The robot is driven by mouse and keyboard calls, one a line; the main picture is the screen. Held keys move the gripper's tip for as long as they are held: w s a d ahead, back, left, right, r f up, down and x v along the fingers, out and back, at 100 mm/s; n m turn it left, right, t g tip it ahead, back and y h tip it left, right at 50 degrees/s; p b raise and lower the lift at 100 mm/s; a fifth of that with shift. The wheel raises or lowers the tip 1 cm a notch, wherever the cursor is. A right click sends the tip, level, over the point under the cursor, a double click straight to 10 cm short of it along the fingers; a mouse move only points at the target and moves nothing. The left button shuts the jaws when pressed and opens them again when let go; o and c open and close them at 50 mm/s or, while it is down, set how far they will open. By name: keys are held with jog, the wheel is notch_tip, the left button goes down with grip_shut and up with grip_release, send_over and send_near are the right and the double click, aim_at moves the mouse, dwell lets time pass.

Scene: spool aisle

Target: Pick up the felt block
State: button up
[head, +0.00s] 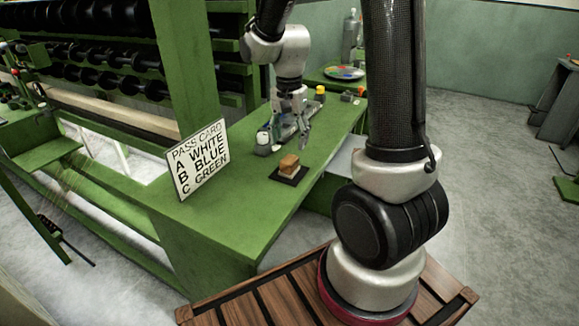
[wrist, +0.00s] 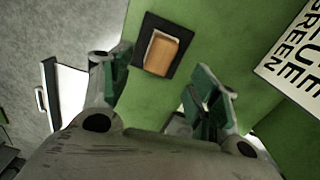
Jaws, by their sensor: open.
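The felt block (head: 289,161) is a small tan-brown block with a paler lower part. It sits on a black square pad (head: 282,180) on the green table. In the wrist view the block (wrist: 162,53) lies on its pad (wrist: 148,22) at the upper middle, beyond the fingertips and between their lines. My gripper (head: 293,123) is open and empty, above the table and a little behind the block in the head view. Its two green-padded fingers (wrist: 165,88) stand apart in the wrist view, not touching the block.
A white pass card (head: 198,158) stands to the left of the block. A small white container (head: 263,141) stands near my gripper. A plate of colours (head: 344,73), a yellow-topped jar (head: 320,92) and a grey bottle (head: 351,36) are farther back. The table's front surface is clear.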

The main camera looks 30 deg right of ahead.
aim_at(289, 159)
jog(key=shift+w+f+m, duration=0.1)
jog(key=shift+m, duration=0.3)
jog(key=shift+f, duration=0.25)
notch_tip(289, 159, down, 7)
jog(key=shift+f, duration=0.1)
jog(key=c, duration=1.2)
notch_tip(289, 159, up, 10)
jog(key=shift+r, duration=0.1)
